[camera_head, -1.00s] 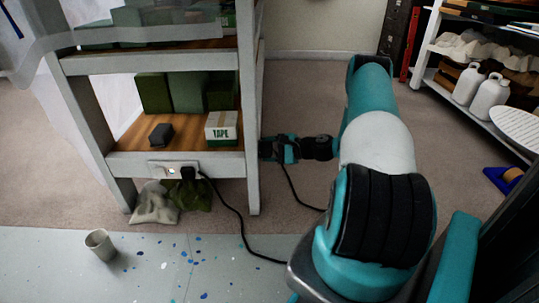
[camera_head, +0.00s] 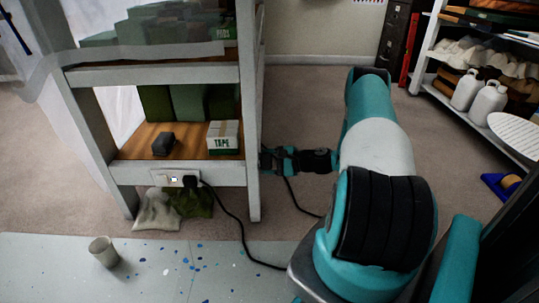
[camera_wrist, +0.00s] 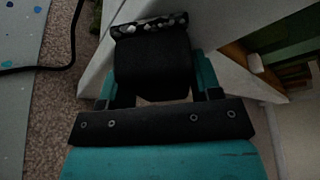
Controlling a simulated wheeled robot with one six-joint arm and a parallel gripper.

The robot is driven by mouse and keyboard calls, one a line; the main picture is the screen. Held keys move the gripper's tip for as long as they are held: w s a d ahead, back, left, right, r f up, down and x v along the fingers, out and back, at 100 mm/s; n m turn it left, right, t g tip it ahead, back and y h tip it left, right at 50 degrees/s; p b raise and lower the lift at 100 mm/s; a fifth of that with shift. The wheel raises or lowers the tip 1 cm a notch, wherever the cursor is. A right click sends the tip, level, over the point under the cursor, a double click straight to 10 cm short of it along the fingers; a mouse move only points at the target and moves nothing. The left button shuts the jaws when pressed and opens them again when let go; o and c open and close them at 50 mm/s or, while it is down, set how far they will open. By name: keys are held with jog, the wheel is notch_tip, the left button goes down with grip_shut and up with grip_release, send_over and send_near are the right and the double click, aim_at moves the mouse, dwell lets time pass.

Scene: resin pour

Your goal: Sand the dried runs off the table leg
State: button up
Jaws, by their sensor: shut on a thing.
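The pale, grey-white table leg (camera_head: 252,203) is the upright at the front right of the shelved unit. My gripper (camera_head: 272,160) is at the right side of this leg, at about the height of the lower shelf. In the wrist view my gripper (camera_wrist: 150,50) is shut on a dark block (camera_wrist: 150,68) with a speckled grey edge at its far end. This edge lies close to the pale leg (camera_wrist: 98,72); I cannot tell whether they touch. I cannot make out dried runs on the leg.
A socket strip (camera_head: 172,178) with a black cord (camera_head: 234,212) is on the shelf front; the cord runs down past the leg. A tape box (camera_head: 223,137) and dark block (camera_head: 164,143) sit on the shelf. A cup (camera_head: 104,251) stands on the spattered sheet (camera_head: 60,270).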

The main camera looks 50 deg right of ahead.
jog(key=shift+a, duration=0.3)
jog(key=s+d, duration=0.4)
jog(key=shift+s, duration=0.3)
jog(key=shift+d, duration=0.15)
jog(key=shift+s+d, duration=0.95)
jog(key=shift+s, duration=0.2)
jog(key=w+a+p, duration=0.1)
jog(key=w+a, duration=0.3)
jog(key=w, duration=0.1)
jog(key=shift+a+p, duration=0.3)
